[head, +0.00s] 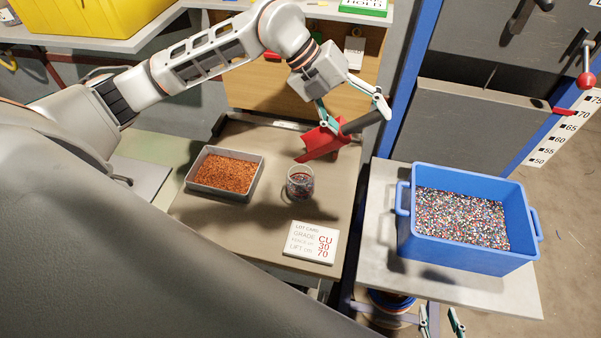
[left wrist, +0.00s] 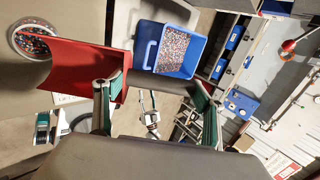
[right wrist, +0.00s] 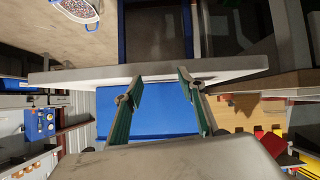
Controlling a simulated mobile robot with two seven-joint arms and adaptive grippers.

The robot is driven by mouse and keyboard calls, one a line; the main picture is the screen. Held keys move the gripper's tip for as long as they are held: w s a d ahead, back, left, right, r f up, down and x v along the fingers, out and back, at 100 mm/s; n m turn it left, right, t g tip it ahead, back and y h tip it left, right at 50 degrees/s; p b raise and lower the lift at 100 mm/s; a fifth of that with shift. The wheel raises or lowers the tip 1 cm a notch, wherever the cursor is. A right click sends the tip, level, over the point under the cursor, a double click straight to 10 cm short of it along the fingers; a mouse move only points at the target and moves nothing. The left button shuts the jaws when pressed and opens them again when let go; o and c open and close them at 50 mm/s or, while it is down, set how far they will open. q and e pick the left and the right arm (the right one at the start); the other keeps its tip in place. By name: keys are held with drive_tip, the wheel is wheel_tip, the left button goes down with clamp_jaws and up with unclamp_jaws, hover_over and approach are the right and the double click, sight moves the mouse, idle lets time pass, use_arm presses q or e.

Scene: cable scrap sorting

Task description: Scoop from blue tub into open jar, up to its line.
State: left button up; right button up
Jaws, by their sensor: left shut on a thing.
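The blue tub (head: 470,257) holds mixed-colour granules and stands on the right table; it also shows in the left wrist view (left wrist: 171,67). The open clear jar (head: 300,184) stands on the middle table with mixed granules inside; it also shows in the left wrist view (left wrist: 32,40). Its line cannot be made out. My left gripper (head: 352,116) is shut on the dark handle of the red scoop (head: 320,143). The scoop is tilted, its lip above and just behind the jar; its load cannot be told. My right gripper (head: 440,318) is open and empty, low by the right table's front edge.
A grey tray (head: 225,191) of copper-coloured granules sits left of the jar. A gap separates the middle table from the right table (head: 470,285). A blue post (head: 408,80) rises behind.

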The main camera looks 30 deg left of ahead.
use_arm(q)
drive_tip(key=shift+w+d+f+y, duration=0.1)
drive_tip(key=shift+d+f+y, duration=0.05)
drive_tip(key=shift+d+y, duration=0.15)
drive_tip(key=shift+w+d+f+y, duration=0.1)
drive_tip(key=shift+d+y, duration=0.1)
drive_tip(key=shift+d, duration=0.2)
drive_tip(key=shift+f, duration=0.15)
drive_tip(key=shift+d, duration=0.15)
drive_tip(key=shift+w+d+f+g+y, duration=0.3)
drive_tip(key=shift+d+f+y, duration=0.25)
drive_tip(key=shift+d+y, duration=0.3)
drive_tip(key=shift+w+d+f+g+y, duration=0.25)
drive_tip(key=shift+d+f+y, duration=0.25)
drive_tip(key=shift+d+y, duration=0.35)
drive_tip(key=shift+a, duration=0.15)
drive_tip(key=shift+w+d+f+g+y, duration=0.1)
drive_tip(key=shift+d+f+g+y, duration=0.25)
drive_tip(key=shift+y, duration=0.35)
